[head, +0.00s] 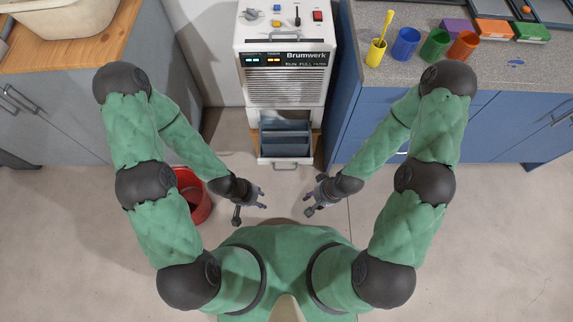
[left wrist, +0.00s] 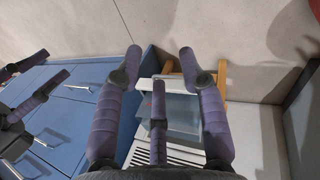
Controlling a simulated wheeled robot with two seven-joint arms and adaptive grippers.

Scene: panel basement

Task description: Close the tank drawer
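The tank drawer (head: 285,163) is pulled out at the bottom of the white Brumwerk machine (head: 285,60). A grey-blue tank (head: 285,138) sits inside it. In the left wrist view the tank (left wrist: 182,112) shows behind my fingers. My left gripper (head: 263,199) is in front of the drawer, to its left, with its fingers spread and nothing between them. My right gripper (head: 309,206) is in front of the drawer, to its right, also with fingers apart and empty. Neither gripper touches the drawer.
A red bucket (head: 193,195) stands on the floor beside my left forearm. Blue cabinets (head: 400,125) stand right of the machine, and a grey cabinet (head: 60,115) stands to the left. The floor directly before the drawer is clear.

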